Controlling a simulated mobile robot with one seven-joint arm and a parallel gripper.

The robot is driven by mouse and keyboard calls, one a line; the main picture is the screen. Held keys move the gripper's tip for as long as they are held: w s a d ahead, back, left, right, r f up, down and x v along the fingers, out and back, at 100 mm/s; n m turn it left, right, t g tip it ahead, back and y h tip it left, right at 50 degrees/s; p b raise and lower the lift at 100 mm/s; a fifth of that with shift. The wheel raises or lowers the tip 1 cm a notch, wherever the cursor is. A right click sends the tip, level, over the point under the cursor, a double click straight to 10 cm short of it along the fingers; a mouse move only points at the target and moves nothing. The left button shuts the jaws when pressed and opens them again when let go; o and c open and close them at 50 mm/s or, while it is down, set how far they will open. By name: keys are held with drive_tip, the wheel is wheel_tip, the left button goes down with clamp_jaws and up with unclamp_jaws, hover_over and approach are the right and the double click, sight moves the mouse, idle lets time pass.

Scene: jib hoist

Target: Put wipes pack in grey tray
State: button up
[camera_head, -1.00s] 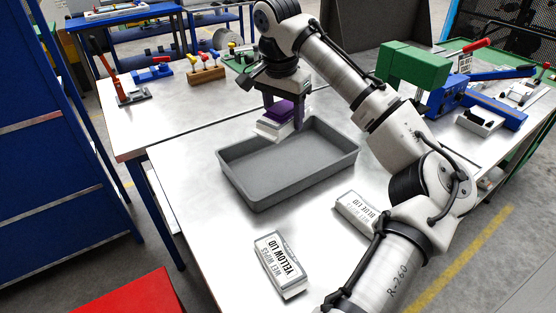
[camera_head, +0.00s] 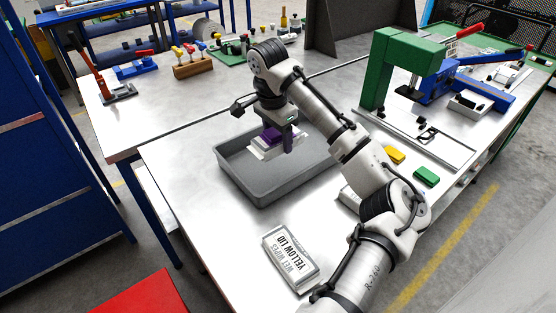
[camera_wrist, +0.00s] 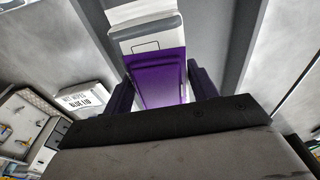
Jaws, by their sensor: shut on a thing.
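My gripper (camera_head: 284,147) is shut on a wipes pack (camera_head: 262,149), white with a purple part. The pack is over the grey tray (camera_head: 227,178), inside its outline in the head view. I cannot tell whether it touches the tray floor. In the wrist view the purple and white pack (camera_wrist: 158,75) sits between the two dark fingers (camera_wrist: 160,88). A second white pack marked "WET WIPES YELLOW LID" (camera_head: 290,258) lies on the table in front of the tray. A pack marked "BLUE LID" (camera_wrist: 85,100) lies beside the tray; my arm mostly hides it in the head view.
Yellow (camera_head: 394,155) and green (camera_head: 426,176) blocks lie on the table to the right. A green press frame (camera_head: 388,65) and blue tools stand at the back right. A wooden tool rack (camera_head: 193,66) stands at the back left. The table left of the tray is clear.

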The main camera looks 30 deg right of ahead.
sight(274, 132)
wheel_tip(274, 132, down, 9)
drive_tip(key=shift+r, duration=0.2)
idle(0.3)
drive_tip(key=shift+f, duration=0.15)
drive_tip(key=o, duration=1)
drive_tip(key=r, duration=0.4)
drive_tip(key=a+r, duration=0.1)
drive_tip(key=r, duration=0.7)
drive_tip(key=shift+a+r, duration=0.1)
drive_tip(key=shift+a, duration=0.15)
drive_tip(key=shift+s, duration=0.1)
